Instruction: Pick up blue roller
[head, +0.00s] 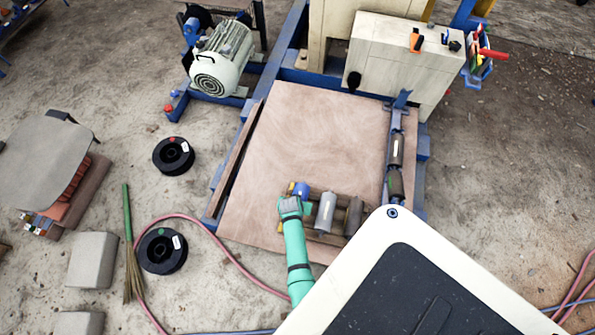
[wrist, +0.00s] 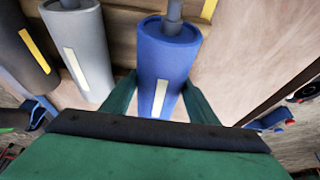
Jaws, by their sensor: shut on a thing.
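The blue roller (wrist: 164,55) stands between the two green fingers of my gripper (wrist: 160,98) in the wrist view. It is a blue cylinder with a pale label strip and a grey shaft end. The fingers are shut on its sides. In the head view the blue roller (head: 301,190) shows just beyond my gripper (head: 290,205), at the left end of a row of rollers on the wooden board. My green arm hides part of it.
A grey roller (head: 326,212) and a dark roller (head: 353,216) lie close to the right of the blue one. The wooden board (head: 300,130) is mostly clear behind. A blue frame with more rollers (head: 396,150) runs along its right edge. A pink hose (head: 225,245) crosses the floor.

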